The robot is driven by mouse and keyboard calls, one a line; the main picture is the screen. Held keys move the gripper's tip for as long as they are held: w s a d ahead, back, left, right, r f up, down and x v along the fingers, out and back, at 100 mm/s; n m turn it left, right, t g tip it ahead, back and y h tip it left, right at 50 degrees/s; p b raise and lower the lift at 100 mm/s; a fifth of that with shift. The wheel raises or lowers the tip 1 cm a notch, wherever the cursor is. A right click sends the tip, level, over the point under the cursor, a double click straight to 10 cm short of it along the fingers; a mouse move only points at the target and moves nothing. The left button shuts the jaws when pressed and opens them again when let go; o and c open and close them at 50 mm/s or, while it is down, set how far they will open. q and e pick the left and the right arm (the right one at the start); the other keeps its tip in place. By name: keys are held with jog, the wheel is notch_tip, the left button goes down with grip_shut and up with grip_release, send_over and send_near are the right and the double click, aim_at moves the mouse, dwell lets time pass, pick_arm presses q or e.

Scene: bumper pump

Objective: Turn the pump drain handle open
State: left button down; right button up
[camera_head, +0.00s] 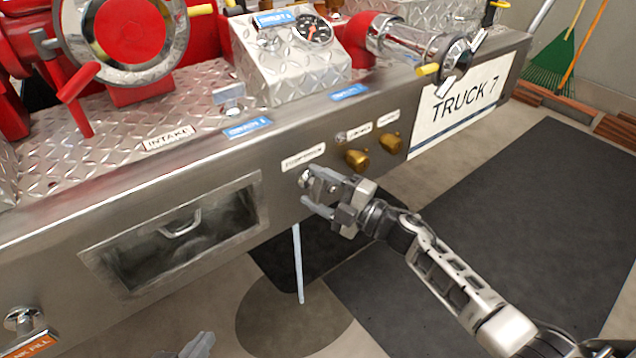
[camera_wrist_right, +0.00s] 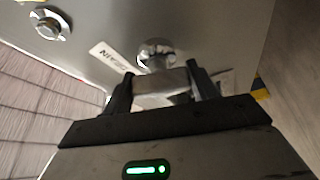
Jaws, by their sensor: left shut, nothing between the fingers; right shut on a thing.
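The drain handle is a small metal piece on a round chrome fitting (camera_head: 305,178) in the bumper face, under a white label (camera_head: 303,157). In the right wrist view the handle (camera_wrist_right: 160,83) lies between my fingers, below the round fitting (camera_wrist_right: 156,52); the label beside it (camera_wrist_right: 112,57) seems to end in "AIN". My right gripper (camera_head: 318,192) is shut on the handle and partly hides it in the head view. A thin pale-blue vertical streak (camera_head: 298,265), like running water, hangs below the bumper. My left gripper (camera_head: 198,346) is low at the bottom edge, shut and empty, partly cut off.
Two brass knobs (camera_head: 358,159) sit right of the handle on the bumper (camera_head: 60,250). A recessed box (camera_head: 175,235) is to its left, a tank fill fitting (camera_head: 22,320) lower left. Red pump parts stand above. Dark mats (camera_head: 540,220) cover the open floor at right.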

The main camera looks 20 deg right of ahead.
jog(key=shift+n+g+p, duration=0.3)
jog(key=shift+n+p, duration=0.2)
jog(key=shift+n, duration=0.5)
pick_arm(q)
jog(key=shift+a+f+g+p, duration=0.3)
jog(key=shift+a+f+g, duration=0.1)
jog(key=shift+f, duration=0.1)
pick_arm(e)
jog(key=shift+n+h, duration=0.4)
jog(key=shift+n, duration=0.3)
pick_arm(q)
jog(key=shift+d, duration=0.1)
pick_arm(e)
jog(key=shift+d, duration=0.1)
jog(key=o, duration=1)
jog(key=shift+c, duration=0.2)
pick_arm(q)
jog(key=shift+s+f, duration=0.1)
pick_arm(e)
jog(key=shift+o, duration=0.2)
pick_arm(q)
jog(key=shift+d, duration=0.1)
pick_arm(e)
jog(key=shift+s, duration=0.1)
